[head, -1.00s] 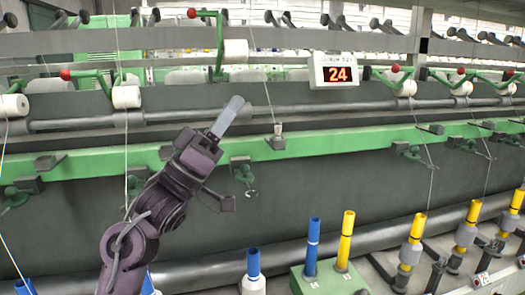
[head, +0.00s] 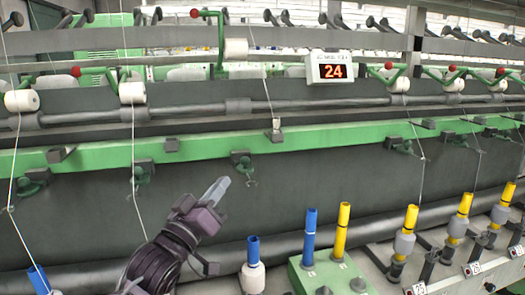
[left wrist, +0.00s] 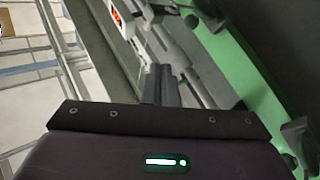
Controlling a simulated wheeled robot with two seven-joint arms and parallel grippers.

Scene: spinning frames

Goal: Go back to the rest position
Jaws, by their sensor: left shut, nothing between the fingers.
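My left gripper (head: 217,190) is in the lower left of the head view, in front of the dark panel of the spinning frame. Its fingers point up and to the right, are shut, and hold nothing. In the left wrist view its fingers (left wrist: 160,83) are together beyond the dark gripper body, with the green rail (left wrist: 245,75) to their right. My right gripper is in neither view.
The green rail (head: 330,132) crosses the frame above my gripper. Blue tubes (head: 309,235) and yellow tubes (head: 342,230) stand upright at the lower middle and right. A display (head: 332,69) reads 24. White rolls (head: 236,49) sit on the upper arms.

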